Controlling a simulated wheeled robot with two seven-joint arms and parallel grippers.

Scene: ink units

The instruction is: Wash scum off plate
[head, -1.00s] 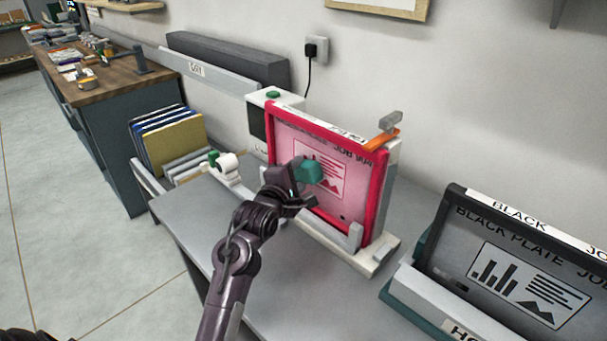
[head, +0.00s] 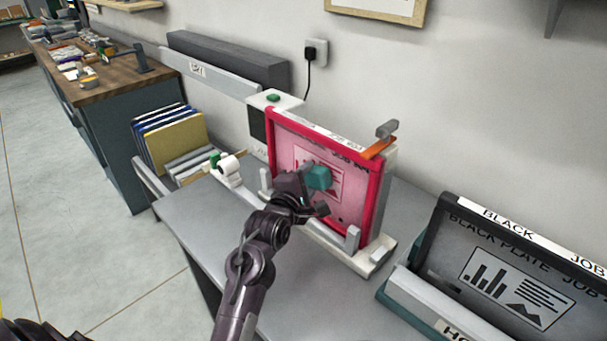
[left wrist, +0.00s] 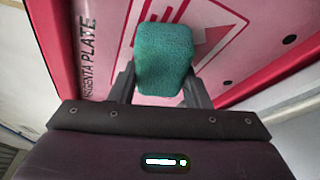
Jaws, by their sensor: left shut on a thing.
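The magenta plate (head: 350,213) stands upright in its pink-red frame on a white stand (head: 378,256) on the grey bench. It carries a printed chart, and the left wrist view shows the words "MAGENTA PLATE" on its face (left wrist: 98,35). My left gripper (head: 312,195) is shut on a green sponge (head: 319,178), which also fills the middle of the left wrist view (left wrist: 164,58). The sponge is in front of the chart; I cannot tell whether it touches the plate. A few small dark spots (left wrist: 227,83) show on the plate face. My right gripper is not in view.
A black plate (head: 510,270) stands in a holder at the right. An orange clip (head: 379,147) sits on the stand's upper right corner. Several boards (head: 175,143) stand in a rack at the left. The grey bench front (head: 200,222) is bare.

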